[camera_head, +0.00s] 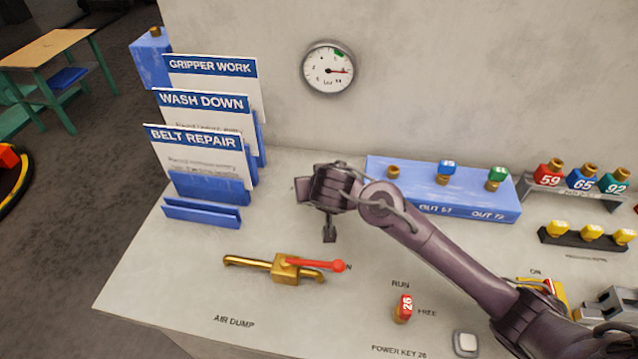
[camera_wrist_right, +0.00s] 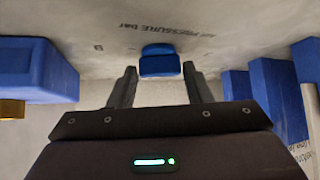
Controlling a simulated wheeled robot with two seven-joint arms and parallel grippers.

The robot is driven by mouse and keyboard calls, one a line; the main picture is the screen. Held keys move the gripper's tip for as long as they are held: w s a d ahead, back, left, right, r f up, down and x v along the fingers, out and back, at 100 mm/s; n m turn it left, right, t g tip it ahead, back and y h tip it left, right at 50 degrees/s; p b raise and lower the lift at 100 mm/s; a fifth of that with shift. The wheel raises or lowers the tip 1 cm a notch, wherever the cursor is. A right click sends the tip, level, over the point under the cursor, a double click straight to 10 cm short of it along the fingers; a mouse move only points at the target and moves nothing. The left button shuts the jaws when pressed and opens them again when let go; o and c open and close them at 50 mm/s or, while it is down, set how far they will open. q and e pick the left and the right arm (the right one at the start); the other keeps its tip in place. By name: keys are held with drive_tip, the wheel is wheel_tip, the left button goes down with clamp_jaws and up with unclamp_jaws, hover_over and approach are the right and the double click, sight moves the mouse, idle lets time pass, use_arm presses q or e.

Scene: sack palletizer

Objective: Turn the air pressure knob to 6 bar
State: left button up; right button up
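The blue air pressure knob (camera_wrist_right: 159,60) shows in the right wrist view, just ahead of and between the fingertips of my right gripper (camera_wrist_right: 160,72). The two fingers are apart, with a gap on each side of the knob; no contact shows. In the head view my right gripper (camera_head: 327,198) is over the panel, and the knob is hidden behind it. The round pressure gauge (camera_head: 328,69) is on the wall above. Its red needle points right, and a green mark sits at the upper right of the dial; the numbers are too small to read. My left gripper is out of view.
Blue card holders with signs (camera_head: 206,190) stand left of my right gripper. A blue key block (camera_head: 450,203) is to its right. A brass valve with a red lever (camera_head: 285,268) lies in front, and a red key (camera_head: 403,308) stands farther right.

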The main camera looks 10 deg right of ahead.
drive_tip(key=c, duration=0.5)
drive_tip(key=shift+r+p, duration=0.15)
drive_tip(key=shift+p, duration=0.45)
drive_tip(key=shift+c, duration=0.2)
drive_tip(key=n+y+p, duration=0.1)
drive_tip(key=n+p, duration=0.1)
drive_tip(key=p, duration=0.1)
drive_tip(key=n+y+p, duration=0.2)
drive_tip(key=p, duration=0.1)
drive_tip(key=n+g+y+p, duration=0.1)
drive_tip(key=n+p, duration=0.1)
drive_tip(key=p, duration=0.1)
drive_tip(key=shift+w+d+r+n+y, duration=0.1)
drive_tip(key=shift+d+r+n+y, duration=0.05)
drive_tip(key=shift+d+n+y, duration=0.2)
drive_tip(key=shift+n+g+y+p, duration=0.35)
drive_tip(key=shift+y+p, duration=0.1)
drive_tip(key=shift+p, duration=0.1)
drive_tip(key=shift+w+d+f+n+g+y, duration=0.15)
drive_tip(key=shift+n+g+y, duration=0.3)
drive_tip(key=shift+n, duration=0.45)
drive_tip(key=shift+w+f+n+g+y, duration=0.15)
drive_tip(key=shift+n+g+y, duration=0.3)
drive_tip(key=shift+n, duration=0.45)
drive_tip(key=shift+n+g+y+b, duration=0.6)
drive_tip(key=shift+n+g+b, duration=0.3)
drive_tip(key=shift+n, duration=0.5)
